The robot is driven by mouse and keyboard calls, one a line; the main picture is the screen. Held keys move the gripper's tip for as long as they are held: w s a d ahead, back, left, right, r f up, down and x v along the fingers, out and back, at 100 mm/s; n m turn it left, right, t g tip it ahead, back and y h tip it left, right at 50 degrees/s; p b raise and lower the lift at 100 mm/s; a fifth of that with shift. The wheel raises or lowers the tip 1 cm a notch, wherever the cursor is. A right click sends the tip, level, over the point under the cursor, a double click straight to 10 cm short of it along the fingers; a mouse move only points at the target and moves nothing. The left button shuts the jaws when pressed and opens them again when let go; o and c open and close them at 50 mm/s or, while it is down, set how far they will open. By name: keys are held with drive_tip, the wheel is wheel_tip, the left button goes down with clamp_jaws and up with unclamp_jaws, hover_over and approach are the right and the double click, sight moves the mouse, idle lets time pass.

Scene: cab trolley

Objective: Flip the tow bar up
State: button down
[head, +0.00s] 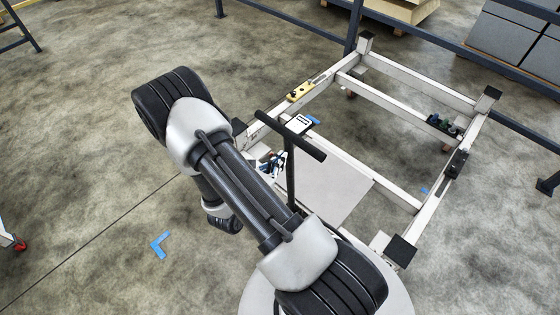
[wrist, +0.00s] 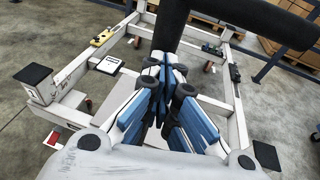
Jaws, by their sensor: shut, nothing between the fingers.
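The tow bar (head: 291,175) is a black T-shaped bar with a cross handle at its top, at the near end of the white trolley frame (head: 405,76). It looks raised from the frame; its exact tilt is unclear, and its lower end is hidden behind my arm. In the wrist view, the thick black shaft (wrist: 171,24) of the tow bar shows just beyond my fingertips. My gripper (wrist: 168,62), with blue and white fingers, is shut and empty. In the head view my gripper (head: 272,163) is just left of the shaft; I cannot tell whether they touch.
A yellow part (head: 300,91) and a white box (head: 298,124) sit on the trolley's left side. A grey panel (head: 335,185) lies in its near part. Dark railing (head: 430,42) and grey boxes (head: 512,45) stand behind. The floor at left is open, with a blue mark (head: 159,245).

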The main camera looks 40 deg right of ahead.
drive_tip(key=shift+d, duration=0.25)
